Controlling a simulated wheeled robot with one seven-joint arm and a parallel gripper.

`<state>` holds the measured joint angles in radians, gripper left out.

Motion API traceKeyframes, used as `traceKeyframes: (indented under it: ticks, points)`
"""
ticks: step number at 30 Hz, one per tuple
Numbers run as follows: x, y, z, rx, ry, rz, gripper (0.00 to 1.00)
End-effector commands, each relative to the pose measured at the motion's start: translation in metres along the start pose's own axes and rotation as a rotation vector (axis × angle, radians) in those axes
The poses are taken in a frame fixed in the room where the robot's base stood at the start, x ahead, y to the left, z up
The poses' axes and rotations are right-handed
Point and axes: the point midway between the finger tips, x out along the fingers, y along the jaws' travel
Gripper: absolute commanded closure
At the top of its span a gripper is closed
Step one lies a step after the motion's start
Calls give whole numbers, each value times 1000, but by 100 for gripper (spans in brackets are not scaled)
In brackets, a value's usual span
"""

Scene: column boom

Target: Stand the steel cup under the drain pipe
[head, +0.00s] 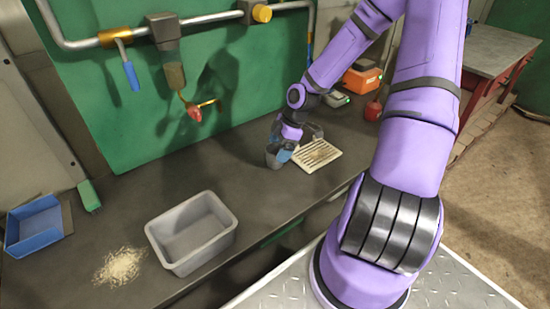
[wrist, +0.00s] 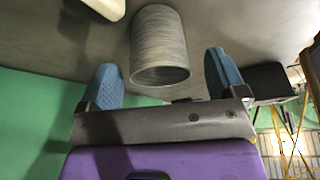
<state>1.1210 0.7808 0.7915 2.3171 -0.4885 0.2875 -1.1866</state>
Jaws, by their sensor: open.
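The steel cup (head: 272,158) is a small grey cup on the dark bench, left of a pale slatted tray. My gripper (head: 283,149) is low over the bench at the cup's right side. In the wrist view the cup (wrist: 160,45) lies between the two blue fingers of my gripper (wrist: 160,62), with a gap on each side. The fingers are open. A short drain pipe (head: 183,98) with a red tap (head: 194,114) hangs below a filter on the green wall, up and left of the cup. The bench under it looks bare.
The pale slatted tray (head: 318,155) is just right of the cup. A grey bin (head: 191,232), a pile of shavings (head: 121,267) and a blue bin (head: 36,228) stand to the left. An orange device (head: 362,79) is at the back right. The bench between cup and bin is clear.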

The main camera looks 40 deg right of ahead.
Motion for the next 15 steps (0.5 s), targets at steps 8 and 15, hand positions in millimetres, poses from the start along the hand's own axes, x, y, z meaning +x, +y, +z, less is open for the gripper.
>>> traceKeyframes:
  ticks: [8,15]
  points:
    - [32,1,0,-2,1,-1,10]
    - [37,1,0,-1,0,1,10]
